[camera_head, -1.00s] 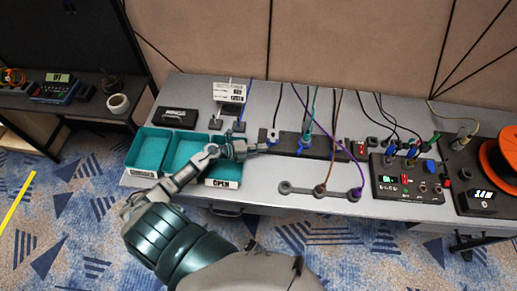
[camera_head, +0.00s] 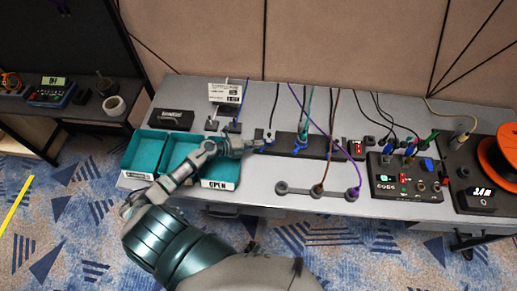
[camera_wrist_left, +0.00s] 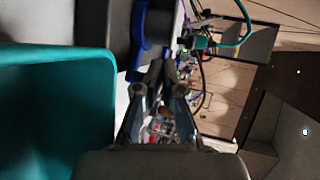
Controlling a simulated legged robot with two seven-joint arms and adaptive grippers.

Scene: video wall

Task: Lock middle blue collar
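A long dark socket strip (camera_head: 325,150) lies on the grey table. A blue collar (camera_head: 300,147) sits near its middle, below a teal cable. Another blue part (camera_head: 268,140) sits at the strip's left end. My left gripper (camera_head: 258,146) is at that left end, left of the middle collar. In the left wrist view, its fingers (camera_wrist_left: 168,72) slant toward each other at the tips, close to a large blue collar (camera_wrist_left: 139,45). I cannot tell whether they touch or grip it. A teal plug (camera_wrist_left: 203,43) shows beyond. My right gripper is not in view.
Teal bins (camera_head: 143,152) stand under my left forearm; one is labelled OPEN. A control box (camera_head: 402,185) with switches and an orange reel (camera_head: 503,160) stand at right. A lower bar (camera_head: 300,190) takes brown and purple cables. Cables hang over the strip.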

